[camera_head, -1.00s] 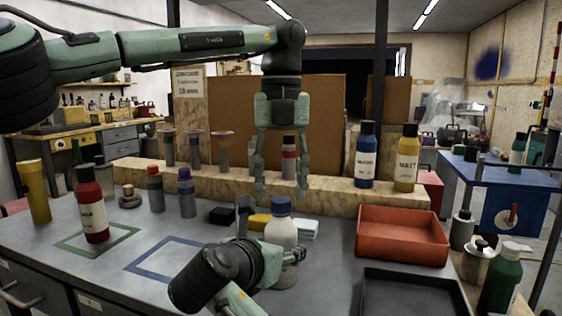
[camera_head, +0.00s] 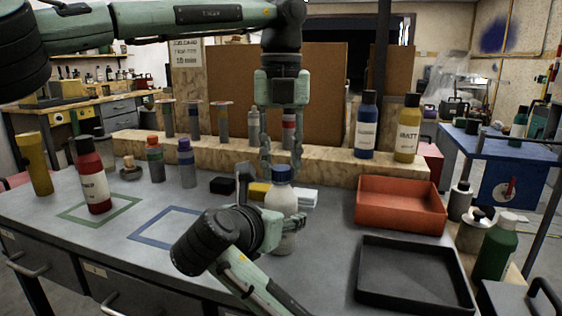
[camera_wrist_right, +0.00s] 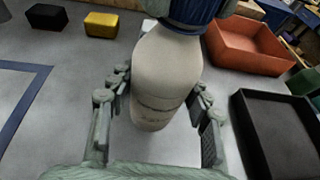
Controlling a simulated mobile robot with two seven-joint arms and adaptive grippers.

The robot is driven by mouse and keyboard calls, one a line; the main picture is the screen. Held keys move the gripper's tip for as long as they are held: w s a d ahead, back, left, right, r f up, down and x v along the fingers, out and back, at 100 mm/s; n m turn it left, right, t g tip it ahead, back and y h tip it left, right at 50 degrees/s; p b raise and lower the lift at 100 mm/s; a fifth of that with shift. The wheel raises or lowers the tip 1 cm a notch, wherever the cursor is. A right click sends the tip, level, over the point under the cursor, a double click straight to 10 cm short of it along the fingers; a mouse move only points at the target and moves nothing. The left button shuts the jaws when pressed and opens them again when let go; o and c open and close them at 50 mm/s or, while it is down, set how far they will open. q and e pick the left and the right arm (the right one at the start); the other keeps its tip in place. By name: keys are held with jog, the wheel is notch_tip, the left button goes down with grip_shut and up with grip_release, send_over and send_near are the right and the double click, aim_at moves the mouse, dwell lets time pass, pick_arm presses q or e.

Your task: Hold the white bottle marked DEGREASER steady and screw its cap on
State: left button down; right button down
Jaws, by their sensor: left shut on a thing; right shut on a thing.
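The white bottle (camera_head: 282,212) stands upright on the grey bench, its lettering not readable here. Its blue cap (camera_head: 282,174) sits at the bottle's mouth; I cannot tell how far it is threaded. My left gripper (camera_head: 281,170) points straight down from above and is shut on the cap, one finger on each side. My right gripper (camera_head: 272,217) reaches in low from the front and is shut on the bottle's body. In the right wrist view its fingers (camera_wrist_right: 158,88) flank the white body (camera_wrist_right: 165,75), with the blue cap (camera_wrist_right: 190,8) at the top edge.
A red-orange tray (camera_head: 400,222) and a black tray (camera_head: 415,290) lie right of the bottle. Black (camera_head: 223,185) and yellow (camera_head: 258,191) blocks lie behind it. A red bottle (camera_head: 94,180) stands at left in a green outline; the blue outline (camera_head: 140,239) is empty.

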pick_arm(q)
jog(key=m, duration=0.2)
jog(key=shift+m, duration=0.3)
jog(key=m, duration=1.5)
jog(key=c, duration=1.1)
grip_release()
notch_tip(320, 180, up, 12)
